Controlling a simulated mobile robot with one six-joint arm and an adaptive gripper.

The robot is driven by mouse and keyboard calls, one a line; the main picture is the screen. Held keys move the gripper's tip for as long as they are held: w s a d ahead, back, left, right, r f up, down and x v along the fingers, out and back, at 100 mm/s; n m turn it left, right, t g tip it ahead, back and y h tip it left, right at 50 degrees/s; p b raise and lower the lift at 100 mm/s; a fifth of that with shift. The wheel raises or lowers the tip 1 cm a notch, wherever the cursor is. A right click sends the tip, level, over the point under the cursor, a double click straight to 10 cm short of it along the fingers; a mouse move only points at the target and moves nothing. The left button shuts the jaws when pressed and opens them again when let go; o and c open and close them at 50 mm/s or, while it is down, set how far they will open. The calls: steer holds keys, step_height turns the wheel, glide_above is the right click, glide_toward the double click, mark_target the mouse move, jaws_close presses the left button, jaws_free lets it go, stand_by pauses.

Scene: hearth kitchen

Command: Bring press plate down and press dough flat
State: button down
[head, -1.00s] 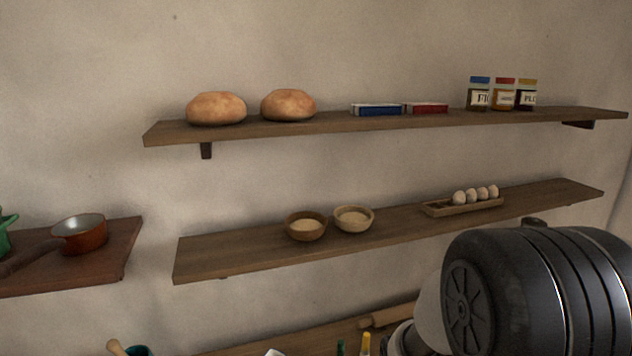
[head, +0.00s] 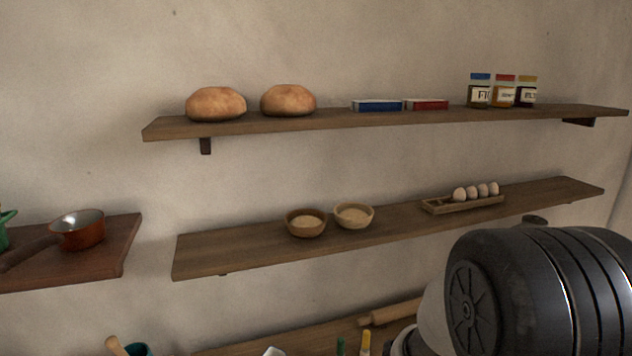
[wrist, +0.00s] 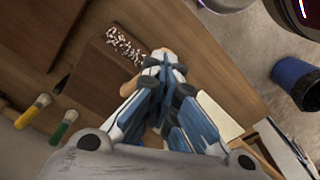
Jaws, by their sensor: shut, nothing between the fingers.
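My gripper (wrist: 165,72) shows in the wrist view, with its blue and white fingers together over a wooden counter and nothing held between them. I cannot make out a press plate in either view. In the head view my dark arm fills the lower right and the gripper is out of sight.
A board with chopped bits (wrist: 124,45) lies beside the fingers. Yellow-ended (wrist: 44,100) and green-ended (wrist: 70,117) handles are at left. A blue bin (wrist: 298,80) stands on the floor at right. A rolling pin (head: 395,312) lies under the shelf (head: 250,246) with bowls and eggs.

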steer(key=shift+s+d+f+b, duration=0.1)
steer(key=shift+s+f+b, duration=0.25)
steer(key=shift+f+b, duration=0.4)
steer(key=shift+s+d+f+b, duration=0.1)
steer(key=shift+s+f+b, duration=0.2)
steer(key=shift+f+b, duration=0.45)
steer(key=shift+s+d+f+b, duration=0.1)
steer(key=shift+s+f+b, duration=0.35)
steer(key=shift+f, duration=0.5)
stand_by(2.2)
steer(key=shift+s+d+f+b, duration=0.1)
steer(key=shift+s+f+b, duration=0.05)
steer(key=shift+f+b, duration=0.95)
stand_by(1.8)
